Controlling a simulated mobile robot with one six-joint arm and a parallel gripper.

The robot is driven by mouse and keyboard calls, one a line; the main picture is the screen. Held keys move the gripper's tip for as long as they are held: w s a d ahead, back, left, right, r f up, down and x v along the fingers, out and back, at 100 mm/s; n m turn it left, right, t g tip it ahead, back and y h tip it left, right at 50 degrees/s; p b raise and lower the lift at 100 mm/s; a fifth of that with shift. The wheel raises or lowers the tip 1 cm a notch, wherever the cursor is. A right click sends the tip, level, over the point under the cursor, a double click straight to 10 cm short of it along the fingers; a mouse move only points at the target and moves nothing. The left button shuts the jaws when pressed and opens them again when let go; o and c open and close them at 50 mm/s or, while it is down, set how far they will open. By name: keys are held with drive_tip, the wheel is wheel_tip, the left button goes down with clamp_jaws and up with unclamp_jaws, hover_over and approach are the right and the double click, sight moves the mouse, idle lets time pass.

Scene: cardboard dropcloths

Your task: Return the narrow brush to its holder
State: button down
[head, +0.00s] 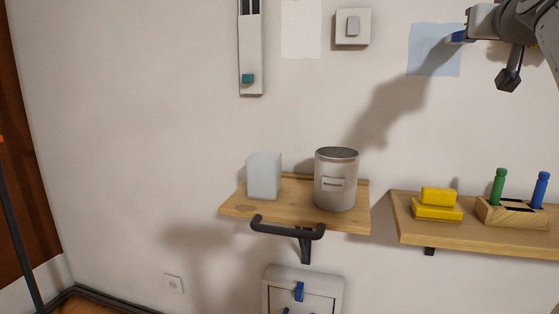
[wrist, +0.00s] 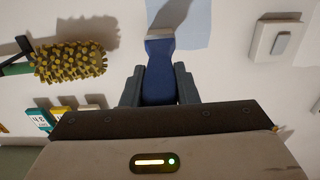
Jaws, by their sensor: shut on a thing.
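My gripper (wrist: 159,85) is shut on a blue-handled tool, which I take to be the narrow brush (wrist: 158,70). It points away from the wrist and ends in a pale band near the wall. In the head view my gripper (head: 462,37) is high at the upper right, in front of a light blue sheet, with only a bit of blue showing at its tip. A slotted wooden holder (head: 512,217) stands on the right shelf below, with a green handle (head: 498,186) and a blue handle (head: 540,189) upright in it. I cannot tell whether it is the brush's holder.
A metal can (head: 335,182) and a pale block (head: 264,176) stand on the left shelf (head: 282,212). Yellow blocks (head: 437,208) lie on the right shelf (head: 480,236). A bristly yellow-brown tool (wrist: 70,62) is at left in the wrist view. A wall switch (head: 353,27) is above the can.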

drive_tip(key=shift+f, duration=0.45)
drive_tip(key=shift+r, duration=0.1)
